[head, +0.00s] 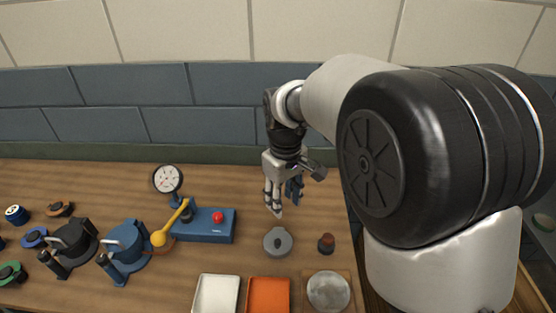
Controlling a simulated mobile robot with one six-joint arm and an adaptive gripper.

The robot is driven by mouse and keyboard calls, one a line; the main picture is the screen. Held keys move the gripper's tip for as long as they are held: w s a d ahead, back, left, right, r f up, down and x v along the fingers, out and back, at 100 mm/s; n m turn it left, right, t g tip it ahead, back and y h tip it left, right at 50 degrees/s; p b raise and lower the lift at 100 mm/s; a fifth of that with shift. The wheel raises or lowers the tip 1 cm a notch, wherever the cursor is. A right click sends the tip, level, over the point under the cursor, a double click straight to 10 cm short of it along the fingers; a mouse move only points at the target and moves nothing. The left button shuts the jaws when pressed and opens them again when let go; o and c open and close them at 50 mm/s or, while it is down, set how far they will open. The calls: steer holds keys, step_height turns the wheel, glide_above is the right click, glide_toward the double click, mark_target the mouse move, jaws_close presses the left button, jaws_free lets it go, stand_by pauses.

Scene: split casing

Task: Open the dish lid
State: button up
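A round, pale grey, mottled disc (328,291) sits on a square wooden board at the front of the table; it may be the dish with its lid, but I cannot make out a separate lid edge. A smaller grey round piece (278,242) with a raised dark spot lies behind and left of it; I cannot tell if it belongs to the dish. My gripper (284,203) points down above the table, behind the grey round piece and apart from it. Its fingers look spread, with nothing visible between them.
A small dark red-topped knob (326,243) stands right of the grey piece. A white tray (217,294) and an orange tray (268,294) lie in front. A blue box with a red button (205,225), a gauge (168,180) and blue and black clamp-like devices (127,245) fill the left.

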mark_target(278, 241)
steer(key=shift+n, duration=0.3)
steer(key=f+b, duration=0.1)
steer(key=f, duration=0.5)
steer(key=a+f+b, duration=0.1)
steer(key=f+b, duration=0.1)
steer(key=f, duration=0.4)
steer(key=w+f+b, duration=0.1)
steer(key=f+b, duration=0.1)
steer(key=f, duration=0.5)
steer(key=shift+w+a, duration=0.1)
steer(key=shift+a, duration=0.1)
steer(key=shift+c, duration=0.4)
jaws_close()
